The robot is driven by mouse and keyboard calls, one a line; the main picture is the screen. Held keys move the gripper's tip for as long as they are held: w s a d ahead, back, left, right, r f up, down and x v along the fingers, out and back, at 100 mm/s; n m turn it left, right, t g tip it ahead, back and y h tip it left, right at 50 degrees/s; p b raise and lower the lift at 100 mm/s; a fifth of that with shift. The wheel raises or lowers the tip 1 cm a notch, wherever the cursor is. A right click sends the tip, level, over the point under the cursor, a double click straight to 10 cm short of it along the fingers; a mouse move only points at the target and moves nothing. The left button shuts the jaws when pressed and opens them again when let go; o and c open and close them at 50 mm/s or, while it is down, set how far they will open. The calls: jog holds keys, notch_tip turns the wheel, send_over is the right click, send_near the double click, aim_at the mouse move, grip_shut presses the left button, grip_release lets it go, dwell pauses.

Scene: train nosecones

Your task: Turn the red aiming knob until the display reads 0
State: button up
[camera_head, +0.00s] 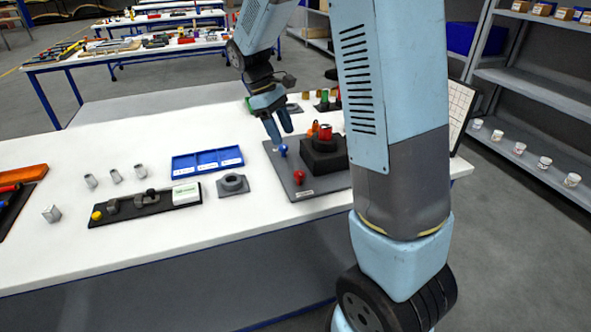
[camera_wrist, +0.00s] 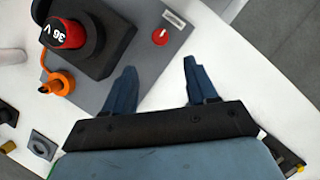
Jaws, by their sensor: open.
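A small red knob (camera_head: 298,176) stands on a grey board (camera_head: 283,183). In the wrist view the red knob (camera_wrist: 160,37) has a white pointer mark and lies beyond my fingertips, roughly in line with the gap between them. My gripper (camera_head: 282,137) is open over the board, behind the knob in the head view. Its two blue fingers are apart and empty in the wrist view (camera_wrist: 160,66). A small label plate (camera_wrist: 174,18) lies beside the knob; its text is unreadable. I cannot make out a display reading.
A black block (camera_head: 322,156) with a red "36 V" piece (camera_wrist: 67,33) stands on the same board, beside an orange part (camera_wrist: 60,82). A blue tray (camera_head: 207,160) and a black fixture (camera_head: 145,203) lie to the left. My arm hides the table's right part.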

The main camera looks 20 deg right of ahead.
aim_at(299, 173)
jog(key=x, duration=1.2)
jog(key=shift+d+f, duration=0.1)
jog(key=shift+f, duration=0.2)
